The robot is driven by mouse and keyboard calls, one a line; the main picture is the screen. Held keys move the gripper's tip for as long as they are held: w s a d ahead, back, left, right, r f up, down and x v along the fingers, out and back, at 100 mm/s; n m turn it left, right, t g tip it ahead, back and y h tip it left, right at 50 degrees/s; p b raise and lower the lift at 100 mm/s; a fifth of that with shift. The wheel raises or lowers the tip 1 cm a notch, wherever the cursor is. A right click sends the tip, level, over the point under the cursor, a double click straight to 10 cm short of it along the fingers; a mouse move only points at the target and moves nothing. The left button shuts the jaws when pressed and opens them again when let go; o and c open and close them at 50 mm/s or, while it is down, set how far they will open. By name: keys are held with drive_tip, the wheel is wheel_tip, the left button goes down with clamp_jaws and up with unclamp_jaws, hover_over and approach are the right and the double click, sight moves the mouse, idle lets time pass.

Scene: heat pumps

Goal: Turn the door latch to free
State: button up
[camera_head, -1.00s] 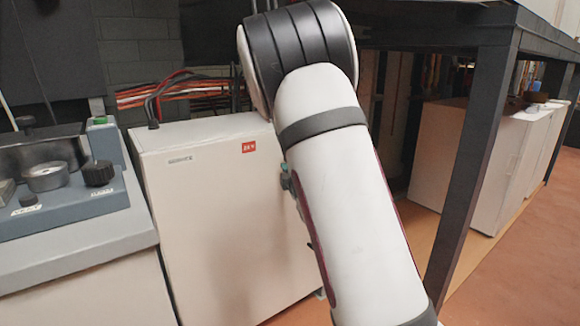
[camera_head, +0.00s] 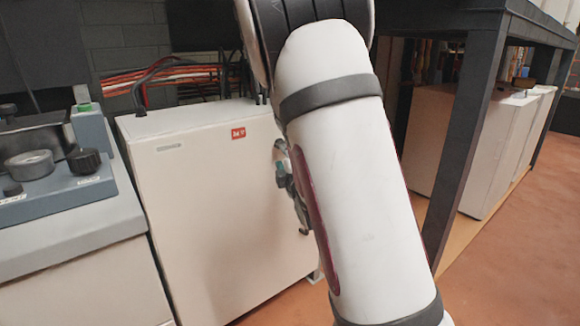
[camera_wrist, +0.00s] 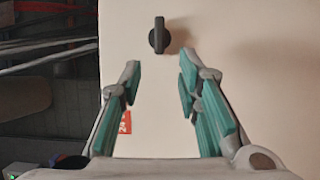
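The door latch (camera_wrist: 159,36) is a small dark knob with a raised grip bar, standing on the pale cabinet door (camera_wrist: 150,95). In the wrist view its bar lies upright in the picture. My gripper (camera_wrist: 160,66) is open and empty, with teal-padded fingers spread left and right. The latch shows just beyond the fingertips, roughly centred between them, and no contact is visible. In the head view the cabinet (camera_head: 215,210) stands closed. My gripper (camera_head: 288,180) is partly seen there behind my white arm, and I cannot make out the latch.
A grey-blue control console (camera_head: 60,190) stands close to the left of the cabinet. Orange and black cables (camera_head: 190,78) run behind its top. A dark table frame (camera_head: 465,130) rises to the right of my arm, with pale boxes beneath. Open floor (camera_head: 510,265) lies at lower right.

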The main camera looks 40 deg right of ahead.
drive_tip(key=v, duration=0.6)
idle(0.5)
